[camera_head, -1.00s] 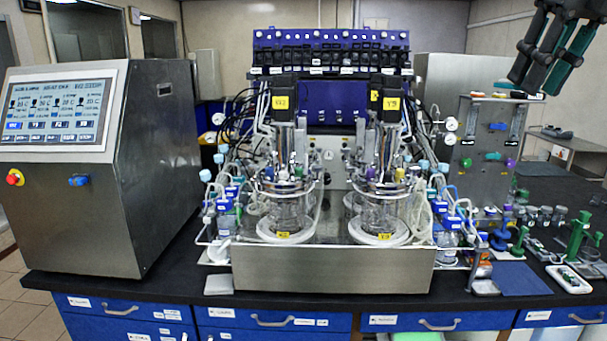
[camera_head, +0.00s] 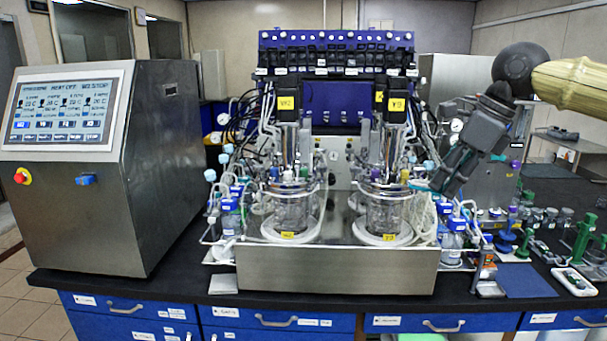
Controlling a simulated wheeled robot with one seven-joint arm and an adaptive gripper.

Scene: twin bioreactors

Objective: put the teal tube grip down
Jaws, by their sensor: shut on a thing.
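My gripper (camera_head: 441,180) reaches in from the upper right and points down and left, beside the right-hand bioreactor vessel (camera_head: 385,212). It is shut on the teal tube grip (camera_head: 422,187), of which only a small teal end shows past the fingertips. The rest of the grip is hidden by the fingers. The grip is in front of or beside the right vessel's head; I cannot tell whether it touches the vessel or its tubing.
Blue-capped bottles (camera_head: 453,238) stand just below my gripper. A dark blue mat (camera_head: 527,281), a white tray (camera_head: 574,281) and green stands (camera_head: 583,238) are at the right. The left-hand vessel (camera_head: 290,212) and a steel control cabinet (camera_head: 160,170) stand further left.

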